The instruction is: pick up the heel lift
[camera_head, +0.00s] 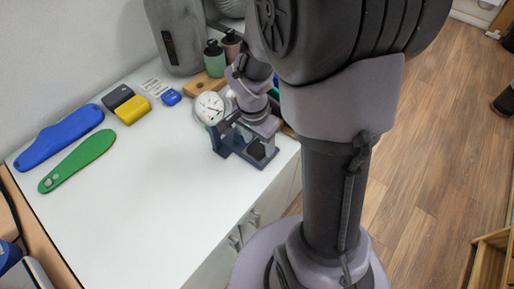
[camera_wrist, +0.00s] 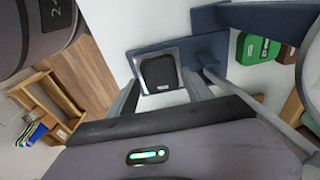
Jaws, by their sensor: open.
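A small black pad with rounded corners, apparently the heel lift (camera_wrist: 158,72), lies on the square plate of a dark blue gauge stand (camera_wrist: 204,50). In the wrist view my gripper (camera_wrist: 160,92) is open, with one finger on each side of the pad's near end in the picture. I cannot tell whether the fingers touch it. In the head view the pad (camera_head: 257,151) shows dark at the front of the stand (camera_head: 228,147), and my gripper (camera_head: 262,126) is above it, partly hidden by my arm.
A round dial gauge (camera_head: 209,108) rises at the stand's left. Blue (camera_head: 60,136) and green (camera_head: 78,160) insoles, a black block (camera_head: 117,96) and a yellow block (camera_head: 133,109) lie left on the white table (camera_head: 140,210). A green piece (camera_wrist: 252,48) lies beside the stand. The table's front is clear.

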